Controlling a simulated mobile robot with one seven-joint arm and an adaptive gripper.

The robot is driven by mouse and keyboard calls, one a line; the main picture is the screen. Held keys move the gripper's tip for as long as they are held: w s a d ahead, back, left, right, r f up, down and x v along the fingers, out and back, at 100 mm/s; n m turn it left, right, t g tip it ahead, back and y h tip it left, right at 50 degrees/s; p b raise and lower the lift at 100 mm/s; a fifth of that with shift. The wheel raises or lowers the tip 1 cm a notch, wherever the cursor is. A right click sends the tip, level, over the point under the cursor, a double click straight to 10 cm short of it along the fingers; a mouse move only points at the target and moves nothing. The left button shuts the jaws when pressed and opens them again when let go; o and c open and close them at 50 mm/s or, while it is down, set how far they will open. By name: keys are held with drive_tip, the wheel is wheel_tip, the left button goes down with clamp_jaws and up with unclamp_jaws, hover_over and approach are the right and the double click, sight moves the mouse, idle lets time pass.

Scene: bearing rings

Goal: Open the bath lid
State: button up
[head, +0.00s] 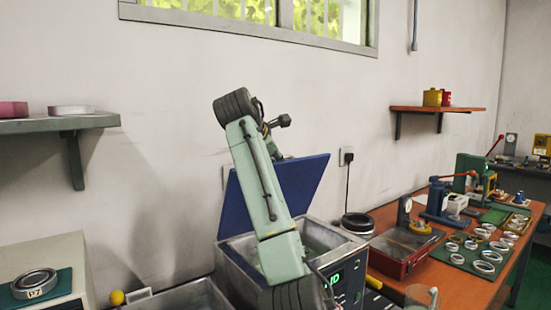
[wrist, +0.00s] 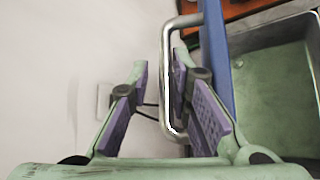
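The blue bath lid (head: 304,181) stands raised and tilted back at the rear of the metal bath (head: 331,237), whose inside is partly visible. My arm crosses in front of both in the head view, and my gripper is hidden there. In the wrist view the lid (wrist: 218,75) is seen nearly edge-on, with the bath (wrist: 268,95) to its right. My gripper (wrist: 159,75) is open, its purple-padded fingers apart on either side of the lid's silver loop handle (wrist: 166,85). The bar is closer to the right finger; contact is unclear.
The wall (head: 180,130) is close behind the lid. An orange workbench (head: 475,285) with rings, presses and a red box (head: 400,252) stands right of the bath. A grey shelf (head: 50,125) hangs at left, above a pale device (head: 65,258).

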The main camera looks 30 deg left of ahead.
drive_tip(key=v, duration=1.1)
drive_tip(key=shift+r, duration=0.25)
drive_tip(key=shift+f, duration=0.1)
